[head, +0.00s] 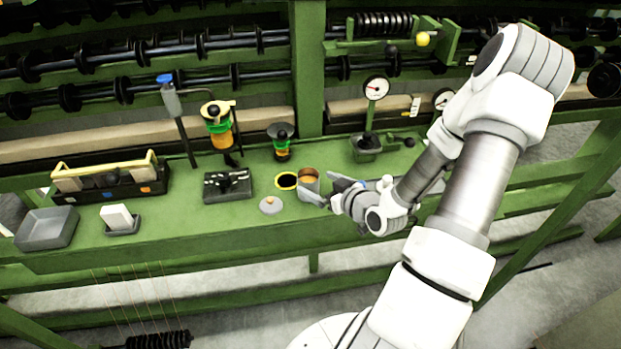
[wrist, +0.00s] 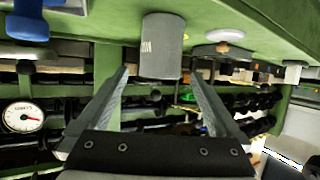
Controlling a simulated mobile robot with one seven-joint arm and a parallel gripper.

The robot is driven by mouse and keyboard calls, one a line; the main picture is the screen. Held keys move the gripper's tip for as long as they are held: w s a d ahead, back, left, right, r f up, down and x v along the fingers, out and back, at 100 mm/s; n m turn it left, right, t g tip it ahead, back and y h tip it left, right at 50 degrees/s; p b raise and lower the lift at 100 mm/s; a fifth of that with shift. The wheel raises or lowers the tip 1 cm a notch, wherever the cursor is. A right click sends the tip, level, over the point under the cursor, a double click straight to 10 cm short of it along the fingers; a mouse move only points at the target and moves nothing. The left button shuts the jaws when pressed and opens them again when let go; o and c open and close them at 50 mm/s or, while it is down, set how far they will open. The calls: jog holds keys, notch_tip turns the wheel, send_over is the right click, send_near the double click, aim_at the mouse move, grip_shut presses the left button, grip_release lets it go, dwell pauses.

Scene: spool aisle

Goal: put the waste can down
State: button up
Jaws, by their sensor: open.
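The waste can is a grey cylinder (head: 301,188) with a brownish-orange inside, standing upright on the green bench. It is just right of a black disc with a yellow rim (head: 286,181). My gripper (head: 318,194) is open at the can's right side. In the wrist view its fingers (wrist: 156,76) lie apart on either side of the can's rim end, with visible gaps. I see no finger touching the can.
A round grey lid with a knob (head: 270,205) lies left in front of the can. A dark block (head: 228,186) and a funnel-topped stand (head: 281,140) are close by. A grey vise-like tool (head: 366,148) and a dial gauge (head: 376,88) stand behind right. The front bench strip is mostly clear.

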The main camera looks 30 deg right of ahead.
jog(key=v, duration=0.7)
jog(key=shift+p, duration=0.3)
jog(key=shift+a, duration=0.1)
